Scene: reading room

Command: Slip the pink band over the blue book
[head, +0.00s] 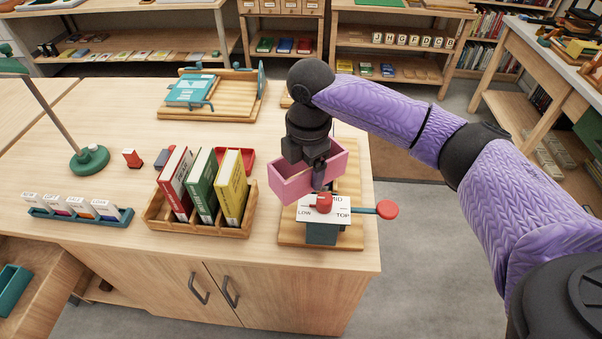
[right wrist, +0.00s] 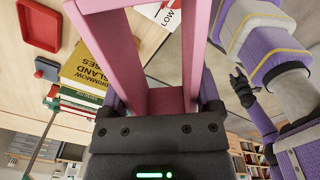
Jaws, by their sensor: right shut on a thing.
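The pink band (head: 290,187) is an open, box-like pink frame held in the air above the right part of the table. My right gripper (head: 319,172) is shut on one wall of it. The pink band (right wrist: 191,50) also fills the middle of the right wrist view, rising from the gripper. The light blue book (head: 192,88) appears to lie flat on a wooden stand (head: 222,114) at the back left of the table, well apart from the band.
Below the band stands a lever device with a LOW/MID/TOP card (head: 310,213) and a red ball (head: 387,209). A wooden rack (head: 157,218) of red, green and yellow books stands to its left. A green lamp base (head: 89,160) stands farther left.

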